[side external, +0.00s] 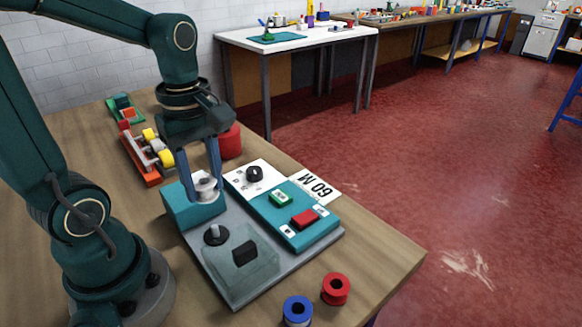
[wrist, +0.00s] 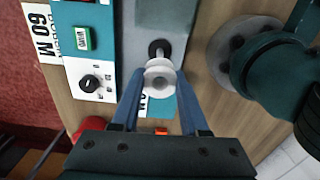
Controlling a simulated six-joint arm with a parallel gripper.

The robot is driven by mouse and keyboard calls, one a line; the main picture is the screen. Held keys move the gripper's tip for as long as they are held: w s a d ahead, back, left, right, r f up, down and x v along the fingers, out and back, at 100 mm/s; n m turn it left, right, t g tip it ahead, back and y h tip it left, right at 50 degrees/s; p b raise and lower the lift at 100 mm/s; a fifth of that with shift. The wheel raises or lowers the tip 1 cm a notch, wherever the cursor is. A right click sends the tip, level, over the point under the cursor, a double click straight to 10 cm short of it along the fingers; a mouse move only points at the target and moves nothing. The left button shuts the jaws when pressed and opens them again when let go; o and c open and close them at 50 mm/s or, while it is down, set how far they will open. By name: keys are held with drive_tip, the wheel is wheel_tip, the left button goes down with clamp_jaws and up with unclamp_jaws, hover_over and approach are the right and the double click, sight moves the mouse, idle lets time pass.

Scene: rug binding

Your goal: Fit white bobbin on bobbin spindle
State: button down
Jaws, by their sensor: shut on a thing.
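The white bobbin (side external: 206,187) is between the two blue fingers of my gripper (side external: 204,196), which is shut on it. It also shows in the wrist view (wrist: 159,72), held upright between the fingertips. In the side view the bobbin is at the teal block (side external: 190,209); I cannot tell whether it touches the block. The bobbin spindle (side external: 214,231) is a grey peg on a black round base, standing bare on the grey plate, nearer the side camera than the bobbin. In the wrist view the spindle's black base (wrist: 159,45) shows just beyond the bobbin.
A clear cover (side external: 263,263) over a black block stands beside the spindle. A panel with a black knob (side external: 255,174), green button (side external: 281,197) and red button (side external: 304,218) lies to the right. Blue (side external: 297,311) and red (side external: 336,289) bobbins sit near the table edge.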

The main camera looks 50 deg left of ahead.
sight(214, 226)
drive_tip(key=shift+f, duration=0.1)
drive_tip(key=shift+f, duration=2.8)
drive_tip(key=shift+f, duration=1.85)
drive_tip(key=shift+c, duration=1.7)
unclamp_jaws()
drive_tip(key=shift+r, duration=0.1)
drive_tip(key=shift+r, duration=2.5)
